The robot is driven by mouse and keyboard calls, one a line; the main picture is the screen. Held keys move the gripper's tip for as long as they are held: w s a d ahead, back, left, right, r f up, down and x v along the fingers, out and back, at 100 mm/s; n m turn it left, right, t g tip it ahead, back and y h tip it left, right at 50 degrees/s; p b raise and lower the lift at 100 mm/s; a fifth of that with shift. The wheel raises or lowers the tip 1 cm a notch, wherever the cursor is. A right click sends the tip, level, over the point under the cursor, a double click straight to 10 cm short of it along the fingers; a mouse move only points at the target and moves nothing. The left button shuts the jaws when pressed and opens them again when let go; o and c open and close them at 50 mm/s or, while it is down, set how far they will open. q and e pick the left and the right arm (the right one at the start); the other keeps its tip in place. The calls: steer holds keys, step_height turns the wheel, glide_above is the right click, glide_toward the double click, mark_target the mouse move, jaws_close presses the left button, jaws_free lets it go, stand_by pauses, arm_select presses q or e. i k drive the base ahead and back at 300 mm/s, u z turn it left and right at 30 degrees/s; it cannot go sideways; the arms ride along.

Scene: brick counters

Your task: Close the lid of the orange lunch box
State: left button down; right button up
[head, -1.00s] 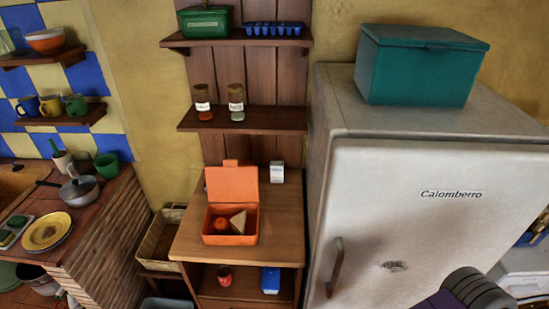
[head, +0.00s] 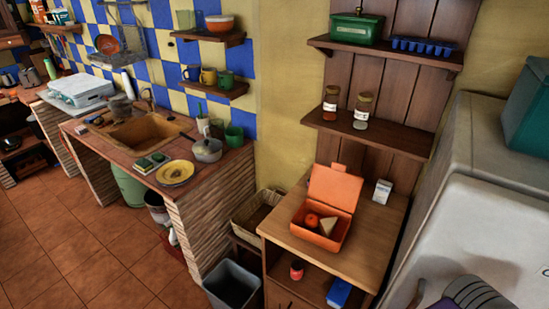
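The orange lunch box (head: 318,239) stands on the wooden cabinet top, right of the middle of the head view. Its lid (head: 334,188) is open and stands up at the back of the box. Inside lie a round orange-red item (head: 311,220) and a pale wedge (head: 328,226) like a sandwich. Neither of my grippers shows in the head view. Only a grey and purple part of my own body is at the bottom right, apart from the lunch box.
A small white carton (head: 382,191) stands right of the lid. A white fridge (head: 480,235) is at the right. Shelves with jars (head: 361,110) hang above the box. A grey bin (head: 232,284) stands on the floor at the left. The tiled floor (head: 70,245) is clear at the far left.

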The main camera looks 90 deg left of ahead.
mark_target(334, 186)
steer(key=u, duration=2.2)
